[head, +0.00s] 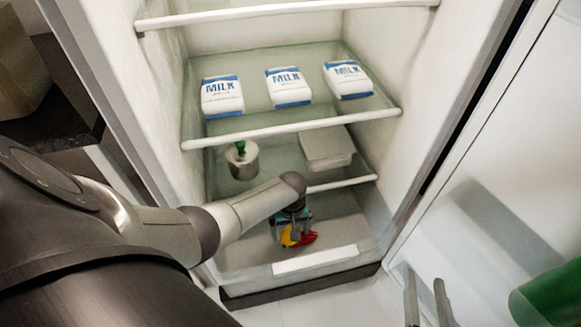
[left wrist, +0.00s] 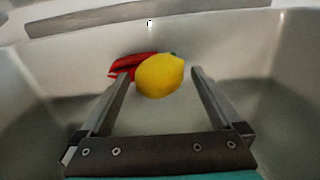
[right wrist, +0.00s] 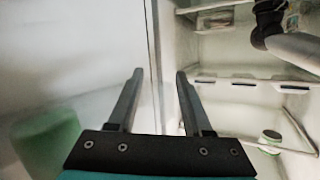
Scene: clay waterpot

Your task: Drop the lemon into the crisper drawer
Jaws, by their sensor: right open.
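The yellow lemon (head: 287,239) is in the crisper drawer (head: 315,260) at the bottom of the fridge. In the left wrist view the lemon (left wrist: 160,76) lies against red peppers (left wrist: 128,66), over the drawer floor. My left gripper (left wrist: 162,78) reaches down into the drawer with its fingers apart. The lemon is between and just past the fingertips, with a gap on each side. My right gripper (head: 427,284) is open and empty, low on the right in front of the fridge door.
Below are a round pale container with a green top (head: 242,160) and a white box (head: 326,147). The open fridge door (head: 520,170) is at right, with a green object (head: 550,298) near it.

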